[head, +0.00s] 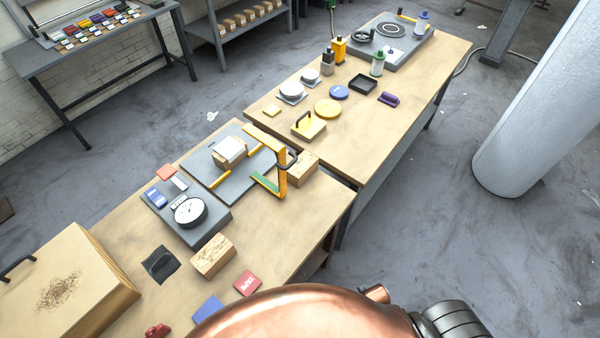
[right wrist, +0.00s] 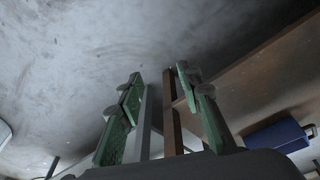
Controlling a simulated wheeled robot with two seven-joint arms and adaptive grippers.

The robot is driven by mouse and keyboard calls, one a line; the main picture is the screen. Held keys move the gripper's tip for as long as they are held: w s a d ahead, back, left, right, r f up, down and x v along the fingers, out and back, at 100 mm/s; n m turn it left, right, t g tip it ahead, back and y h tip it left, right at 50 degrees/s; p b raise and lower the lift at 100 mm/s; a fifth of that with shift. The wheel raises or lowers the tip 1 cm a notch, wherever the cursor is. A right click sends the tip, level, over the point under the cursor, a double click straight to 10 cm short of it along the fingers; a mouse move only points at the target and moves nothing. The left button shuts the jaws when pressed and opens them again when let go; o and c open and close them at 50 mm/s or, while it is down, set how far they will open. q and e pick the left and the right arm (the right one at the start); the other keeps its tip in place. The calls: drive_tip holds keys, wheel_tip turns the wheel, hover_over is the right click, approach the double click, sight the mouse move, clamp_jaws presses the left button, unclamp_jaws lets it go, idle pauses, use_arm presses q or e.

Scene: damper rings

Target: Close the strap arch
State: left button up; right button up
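The strap arch (head: 281,176) is a yellow frame with a black handle (head: 291,159) and a green strip along its lower bar. It stands raised at the right side of a grey plate (head: 207,168). A pale block with a white top (head: 231,150) sits on the plate between short yellow bars, apart from the arch's upright. My right gripper (right wrist: 160,78) shows only in the right wrist view, with two green fingers apart and nothing visibly held between them. The arch cannot be made out in that view. My left gripper is in neither view.
A wooden block (head: 302,168) stands close behind the arch. A dial gauge (head: 189,211) and another wooden block (head: 213,257) lie nearer. A large wooden box (head: 70,290) fills the near left. A brown beam and a blue object (right wrist: 277,138) show right of my right gripper.

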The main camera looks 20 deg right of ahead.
drive_tip(key=w+d+r+t, duration=0.1)
drive_tip(key=w+r, duration=0.1)
drive_tip(key=r, duration=0.4)
drive_tip(key=w+d+r+t+b, duration=0.1)
drive_tip(key=w+r, duration=0.2)
drive_tip(key=r, duration=0.4)
drive_tip(key=w+r+n+h, duration=0.1)
drive_tip(key=w+r, duration=0.1)
drive_tip(key=r, duration=0.4)
drive_tip(key=shift+w+d+r+t, duration=0.2)
drive_tip(key=shift+d+r+t, duration=0.15)
drive_tip(key=shift+d+t, duration=0.05)
clamp_jaws()
drive_tip(key=w+r+n+t, duration=0.65)
drive_tip(key=w+r, duration=0.45)
drive_tip(key=r, duration=0.3)
drive_tip(key=w+a+r+n+t+y, duration=0.1)
drive_tip(key=a+r+n+t+y, duration=0.2)
drive_tip(key=a+r+n+y, duration=0.4)
drive_tip(key=w+a+r+n+t+y, duration=0.25)
drive_tip(key=r+n+y, duration=0.25)
drive_tip(key=r+n, duration=0.4)
drive_tip(key=x, duration=1.3)
drive_tip(key=shift+a+r+t+p, duration=0.25)
drive_tip(key=shift+r+t+p, duration=0.05)
drive_tip(key=shift+r+p, duration=0.1)
